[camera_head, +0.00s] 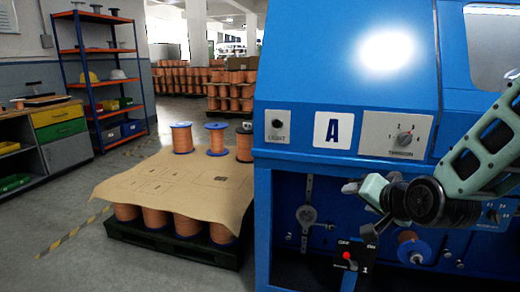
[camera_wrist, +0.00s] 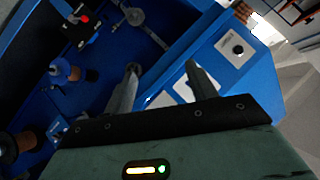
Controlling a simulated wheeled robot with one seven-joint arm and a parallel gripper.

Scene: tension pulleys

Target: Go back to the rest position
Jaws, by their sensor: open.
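My gripper (camera_head: 358,208) is in front of the blue machine (camera_head: 310,75), near the upper part of its recessed bay. In the wrist view my gripper (camera_wrist: 162,66) has its two fingers apart with nothing between them. My arm reaches in from the right edge of the head view. A round grey pulley on an upright arm (camera_head: 306,214) is in the bay left of my gripper, apart from it. It also shows in the wrist view (camera_wrist: 134,16). A blue-flanged copper spool (camera_head: 407,247) is in the bay below my wrist.
The tension knob panel (camera_head: 397,134) is just above. A pallet with a cardboard sheet (camera_head: 165,190) and copper spools is on the left.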

